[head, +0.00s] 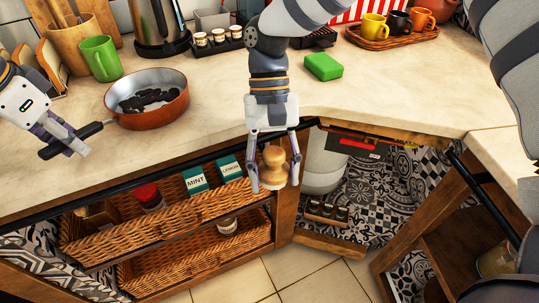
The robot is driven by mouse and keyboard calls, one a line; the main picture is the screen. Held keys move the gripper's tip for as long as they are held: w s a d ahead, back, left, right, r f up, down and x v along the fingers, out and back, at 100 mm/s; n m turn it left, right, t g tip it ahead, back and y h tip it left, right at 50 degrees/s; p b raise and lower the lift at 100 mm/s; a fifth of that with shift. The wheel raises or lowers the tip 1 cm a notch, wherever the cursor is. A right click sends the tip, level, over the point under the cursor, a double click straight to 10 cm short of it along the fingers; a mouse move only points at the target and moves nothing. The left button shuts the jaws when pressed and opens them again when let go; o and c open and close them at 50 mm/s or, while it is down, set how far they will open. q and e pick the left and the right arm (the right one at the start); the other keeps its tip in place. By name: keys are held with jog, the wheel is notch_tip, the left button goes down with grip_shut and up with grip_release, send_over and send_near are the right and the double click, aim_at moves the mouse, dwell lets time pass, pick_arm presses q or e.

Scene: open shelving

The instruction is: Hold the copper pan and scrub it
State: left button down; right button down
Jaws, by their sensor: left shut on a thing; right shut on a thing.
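The copper pan (160,116) sits on the counter at the left, with dark burnt-looking patches inside it. Its dark handle points to the lower left. My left gripper (73,144) is shut on that handle, near its end. My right gripper (273,178) points down at the middle of the view, in front of the counter's edge. It is shut on a wooden knobbed tool (274,168), which looks like a scrubbing brush. The tool is to the right of the pan and apart from it. Its underside is hidden from this angle.
A green mug (101,58) and a kettle (159,26) stand behind the pan. A green sponge (323,67) lies right of my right arm. A tray (392,39) with several cups is at the back right. Wicker baskets (170,232) sit below the counter. Counter between pan and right arm is clear.

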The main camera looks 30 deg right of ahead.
jog(key=w+a+r+m+t+y, duration=0.1)
jog(key=w+a+r+m+t, duration=0.1)
jog(key=w+m, duration=0.4)
jog(key=w+a+r+m+t+y, duration=0.1)
jog(key=w+a+r+m+t, duration=0.2)
jog(key=w+a+r+m, duration=0.2)
jog(key=w+a+r+m+t+y, duration=0.2)
jog(key=w+a+r+m, duration=0.1)
jog(key=w+m, duration=0.3)
jog(key=shift+w+a+r+m+t, duration=0.15)
jog(key=shift+w+r+m, duration=0.05)
jog(key=shift+w+r, duration=0.25)
jog(key=shift+w+a+r+m+t, duration=0.15)
jog(key=shift+w+r+m, duration=0.05)
jog(key=shift+w+r, duration=0.2)
jog(key=w+a+r+m+t+h, duration=0.2)
jog(key=w+a+r+m, duration=0.3)
jog(key=w+a, duration=0.25)
jog(key=shift+w+d+f, duration=0.1)
jog(key=shift+d+f, duration=0.05)
jog(key=shift+f, duration=1.2)
jog(key=shift+s+d+f, duration=0.1)
jog(key=shift+d+f, duration=0.05)
jog(key=shift+f, duration=1.25)
jog(key=shift+w+d+f, duration=0.1)
jog(key=shift+d+f, duration=0.05)
jog(key=shift+f, duration=1.2)
jog(key=shift+f, duration=0.55)
